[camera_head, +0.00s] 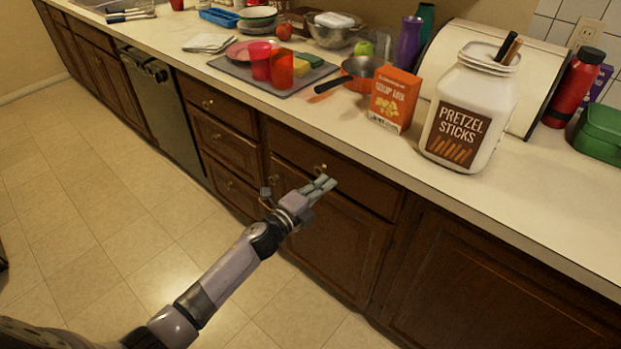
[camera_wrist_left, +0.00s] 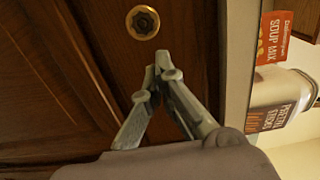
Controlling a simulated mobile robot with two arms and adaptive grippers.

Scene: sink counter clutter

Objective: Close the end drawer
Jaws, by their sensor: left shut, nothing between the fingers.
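A dark wood drawer front (camera_head: 365,188) with a round brass knob (camera_head: 320,168) sits under the counter, right of a stack of drawers. It looks close to flush with the cabinet; I cannot tell whether a small gap remains. My left gripper (camera_head: 328,183) is shut and empty, in front of this drawer just below its knob. In the left wrist view the closed fingertips (camera_wrist_left: 160,62) point at the drawer front (camera_wrist_left: 185,60), with the knob (camera_wrist_left: 142,22) above and left of them. Contact with the wood cannot be told. My right gripper is out of view.
The counter edge (camera_head: 400,180) runs above the drawer. A soup mix box (camera_head: 394,98) and a pretzel jar (camera_head: 470,112) stand on it. A cabinet door (camera_head: 335,245) lies below. The tiled floor (camera_head: 120,240) is clear.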

